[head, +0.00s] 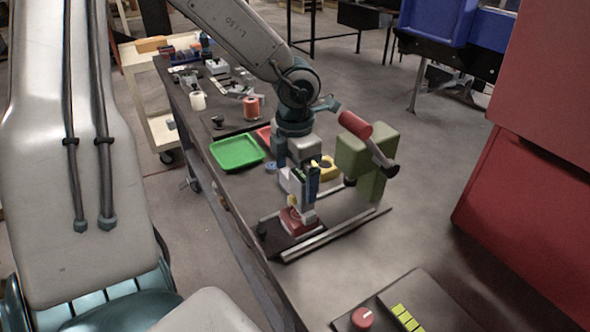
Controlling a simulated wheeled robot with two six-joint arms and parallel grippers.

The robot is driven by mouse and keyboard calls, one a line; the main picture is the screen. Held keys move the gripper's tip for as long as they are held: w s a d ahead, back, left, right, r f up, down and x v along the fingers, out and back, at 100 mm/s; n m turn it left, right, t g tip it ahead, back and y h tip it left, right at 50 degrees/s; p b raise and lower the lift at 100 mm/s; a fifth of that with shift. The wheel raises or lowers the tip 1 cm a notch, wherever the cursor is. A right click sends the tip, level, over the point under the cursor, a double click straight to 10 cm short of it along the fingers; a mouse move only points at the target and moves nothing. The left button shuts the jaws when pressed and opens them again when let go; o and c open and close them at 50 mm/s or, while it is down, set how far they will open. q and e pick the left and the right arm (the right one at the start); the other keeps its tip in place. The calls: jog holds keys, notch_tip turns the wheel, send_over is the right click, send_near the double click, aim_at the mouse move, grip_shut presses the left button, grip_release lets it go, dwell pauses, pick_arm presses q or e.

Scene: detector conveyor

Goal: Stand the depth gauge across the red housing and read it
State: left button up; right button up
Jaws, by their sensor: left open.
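The red housing (291,222) sits low in a dark fixture between pale rails, near the front of the long dark bench. My left gripper (301,192) is right above it, pointing down, with its jaws open. My right gripper is not in view.
A green tray (236,152) lies left of the gripper, with a yellow part (326,168) to the right. A green block-shaped machine with a red cylinder (354,125) stands close on the right. A panel with a red knob (362,318) is in front. Spools and small parts fill the bench's far end.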

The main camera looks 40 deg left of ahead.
pick_arm(q)
jog(key=shift+r, duration=0.7)
notch_tip(320, 180, up, 5)
jog(key=shift+r+b, duration=0.2)
jog(key=shift+b, duration=0.15)
notch_tip(320, 180, up, 4)
jog(key=shift+s+r+p, duration=0.1)
jog(key=shift+p, duration=1)
jog(key=shift+r+p, duration=0.75)
jog(key=shift+p, duration=0.1)
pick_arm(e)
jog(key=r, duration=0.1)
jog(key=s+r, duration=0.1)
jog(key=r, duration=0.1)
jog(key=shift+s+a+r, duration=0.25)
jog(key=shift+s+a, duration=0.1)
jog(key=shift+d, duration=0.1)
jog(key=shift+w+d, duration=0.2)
